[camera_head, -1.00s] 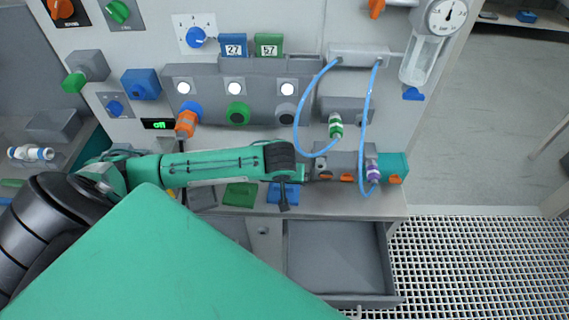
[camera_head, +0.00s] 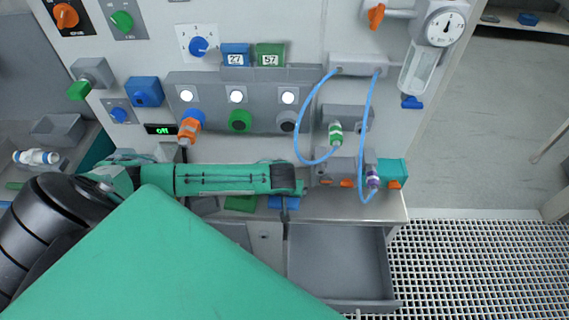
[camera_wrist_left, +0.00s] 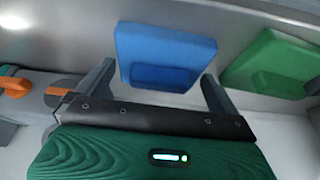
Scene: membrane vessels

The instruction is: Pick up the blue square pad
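The blue square pad (camera_head: 274,202) lies on the grey ledge below the panel, partly hidden by my left arm in the head view. In the left wrist view the blue pad (camera_wrist_left: 165,50) lies just beyond and between the two fingers. My left gripper (camera_head: 285,206) is over the pad in the head view, with a dark finger pointing down. In the left wrist view the left gripper (camera_wrist_left: 158,71) is open, its fingers spread to either side of the pad's near edge. Nothing is held. Whether the fingers touch the pad cannot be told. My right gripper is out of view.
A green pad (camera_head: 240,203) lies left of the blue one; the left wrist view shows it on the right (camera_wrist_left: 275,62). An open, empty drawer (camera_head: 340,262) sits below the ledge. Blue hoses (camera_head: 297,125) and connectors hang just right of the gripper.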

